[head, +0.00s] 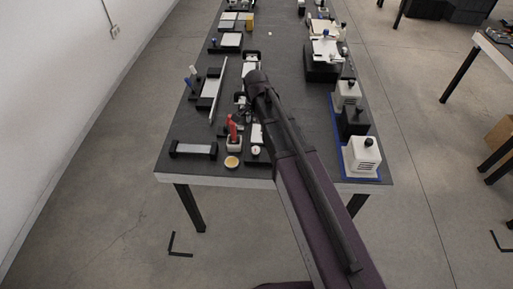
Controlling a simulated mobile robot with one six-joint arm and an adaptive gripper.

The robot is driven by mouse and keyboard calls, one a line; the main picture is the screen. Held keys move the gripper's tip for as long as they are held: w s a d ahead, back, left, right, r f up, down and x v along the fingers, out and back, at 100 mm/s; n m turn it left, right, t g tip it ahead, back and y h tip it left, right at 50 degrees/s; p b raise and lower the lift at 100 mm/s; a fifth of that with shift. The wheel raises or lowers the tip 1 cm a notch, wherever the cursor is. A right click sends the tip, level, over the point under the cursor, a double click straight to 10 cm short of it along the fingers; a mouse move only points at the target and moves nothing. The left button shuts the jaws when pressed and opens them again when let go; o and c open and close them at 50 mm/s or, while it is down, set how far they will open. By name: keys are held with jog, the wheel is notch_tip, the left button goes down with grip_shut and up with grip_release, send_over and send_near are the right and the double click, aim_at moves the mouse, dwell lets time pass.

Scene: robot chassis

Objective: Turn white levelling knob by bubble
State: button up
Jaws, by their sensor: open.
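My gripper (241,99) is a small dark shape at the far end of my arm, over the left-middle of the long dark table (285,62). It is open, and its fingers are hard to tell from the dark items below. I cannot make out which part is the white levelling knob or where its bubble is. A raised white plate with small white parts (326,48) stands on a black block at the right side of the table, apart from my gripper. A small black unit with a white round face (256,150) sits at the near edge, partly beside my arm.
White boxes with black knobs (362,154) and a black one (354,122) stand on a blue mat at the right. A red-handled tool (232,128), a round tan dish (232,162) and a black-ended tray (194,150) lie at the near left. My arm covers the middle.

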aim_at(256, 148)
jog(key=shift+f, duration=0.1)
notch_tip(256, 148, down, 14)
jog(key=b, duration=1.3)
jog(key=shift+r+b, duration=0.2)
jog(key=shift+b, duration=0.2)
jog(key=c, duration=1.2)
